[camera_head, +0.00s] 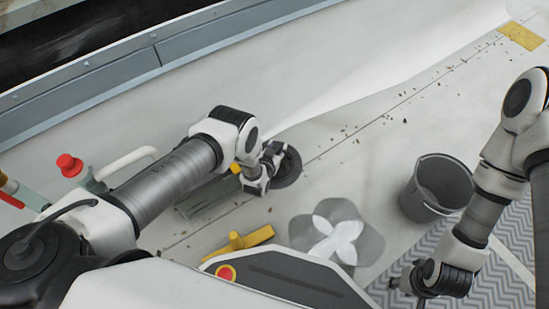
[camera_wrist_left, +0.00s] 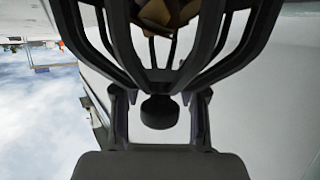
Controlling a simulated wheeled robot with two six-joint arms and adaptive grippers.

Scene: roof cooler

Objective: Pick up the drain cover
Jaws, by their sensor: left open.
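The drain cover (camera_head: 290,166) is a dark round piece on the pale roof in the head view, partly hidden by my left gripper (camera_head: 268,160). In the left wrist view the drain cover shows as a black ribbed cage (camera_wrist_left: 95,30) with a round knob (camera_wrist_left: 160,112). My left gripper (camera_wrist_left: 158,110) is open, with one finger on each side of the knob and gaps visible between. Brown leaf-like debris (camera_wrist_left: 170,15) shows behind the ribs. My right gripper (camera_head: 398,284) is low at the right, above the patterned mat; its fingers are too small to read.
A dark bucket (camera_head: 437,187) stands at the right by a grey chevron mat (camera_head: 505,285). A yellow object (camera_head: 240,240) and a grey-and-white flower-shaped patch (camera_head: 338,232) lie in front. A parapet (camera_head: 130,70) runs along the back left. Small debris is scattered across the roof.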

